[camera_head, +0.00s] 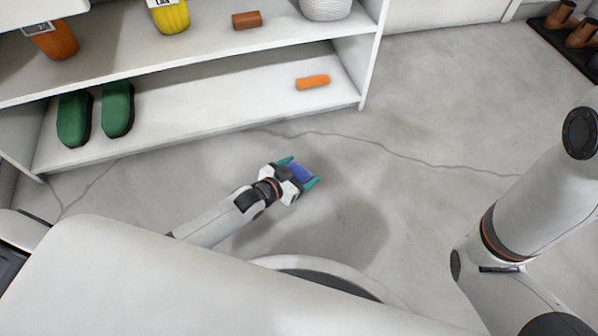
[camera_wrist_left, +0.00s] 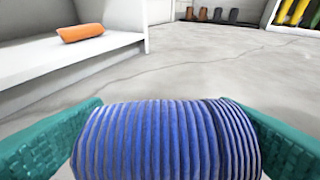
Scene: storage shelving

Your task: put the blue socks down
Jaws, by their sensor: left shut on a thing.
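The blue socks (camera_wrist_left: 165,140) are a ribbed blue roll, filling the space between the teal fingers of my left gripper in the left wrist view. My left gripper (camera_head: 300,173) is shut on them, and they show as a small blue patch (camera_head: 301,172) in the head view. The gripper is out in front of the shelf, over the grey floor. How high it is above the floor I cannot tell. My right arm shows at the right of the head view, but its gripper is not in view.
The white shelf's lower board (camera_head: 210,105) holds green shoes (camera_head: 96,112) at left and an orange roll (camera_head: 312,82) at right. The upper board (camera_head: 200,50) holds a brown roll (camera_head: 247,19) and a yellow item (camera_head: 170,16). Brown boots (camera_head: 581,33) stand far right. Open floor lies right of the shelf.

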